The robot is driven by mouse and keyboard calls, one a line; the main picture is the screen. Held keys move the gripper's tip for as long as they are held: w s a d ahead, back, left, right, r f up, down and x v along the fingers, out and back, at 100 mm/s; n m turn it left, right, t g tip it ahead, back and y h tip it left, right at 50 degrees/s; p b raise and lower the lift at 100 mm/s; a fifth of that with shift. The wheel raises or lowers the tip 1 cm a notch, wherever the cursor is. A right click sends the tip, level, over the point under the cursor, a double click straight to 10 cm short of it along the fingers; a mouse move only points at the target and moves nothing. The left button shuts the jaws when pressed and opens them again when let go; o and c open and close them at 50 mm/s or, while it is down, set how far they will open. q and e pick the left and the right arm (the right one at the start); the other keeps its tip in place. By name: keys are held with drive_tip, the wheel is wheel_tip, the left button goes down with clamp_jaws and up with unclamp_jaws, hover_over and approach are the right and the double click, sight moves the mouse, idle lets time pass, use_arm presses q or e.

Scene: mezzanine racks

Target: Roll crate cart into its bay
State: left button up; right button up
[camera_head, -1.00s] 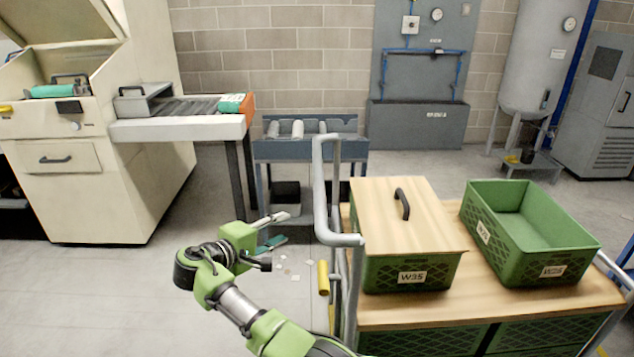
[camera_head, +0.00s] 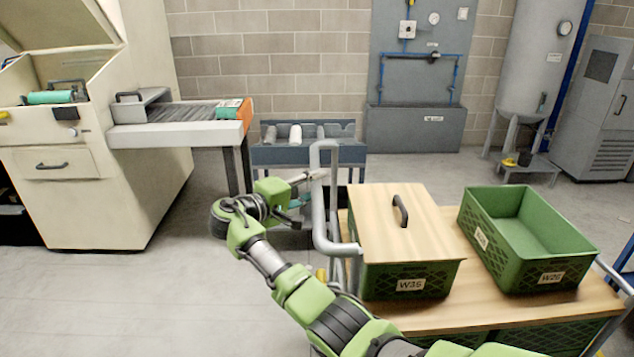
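The crate cart has a wooden top (camera_head: 450,319) and a grey tubular push handle (camera_head: 319,215) at its left end. On it stand a green crate with a wooden lid (camera_head: 405,287), labelled W35, and an open, empty green crate (camera_head: 505,255). My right gripper (camera_head: 312,189) is at the handle's left upright, its fingers apart. The upper fingertip overlaps the bar in the picture; I cannot tell whether it touches. My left gripper is out of view. No marked bay can be made out.
A cream machine (camera_head: 95,195) with an outfeed conveyor (camera_head: 180,135) stands at left. A blue-grey roller stand (camera_head: 285,154) is behind the handle. A wall panel with a trough (camera_head: 415,130), a tank (camera_head: 530,75) and a grey cabinet (camera_head: 595,110) line the back. Floor at lower left is clear.

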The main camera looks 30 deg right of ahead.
drive_tip(key=shift+x, duration=0.8)
clamp_jaws()
drive_tip(key=shift+s+d+p, duration=0.25)
drive_tip(key=shift+d+p, duration=0.15)
drive_tip(key=shift+p, duration=0.05)
drive_tip(key=s+d+p, duration=0.2)
drive_tip(key=s+d, duration=0.6)
drive_tip(key=d, duration=0.5)
drive_tip(key=s+d+p, duration=0.2)
drive_tip(key=s+d, duration=0.6)
drive_tip(key=d, duration=0.5)
drive_tip(key=s+d+p, duration=0.2)
drive_tip(key=s+d, duration=0.6)
drive_tip(key=d, duration=0.6)
drive_tip(key=shift+s, duration=0.2)
drive_tip(key=shift+a, duration=0.1)
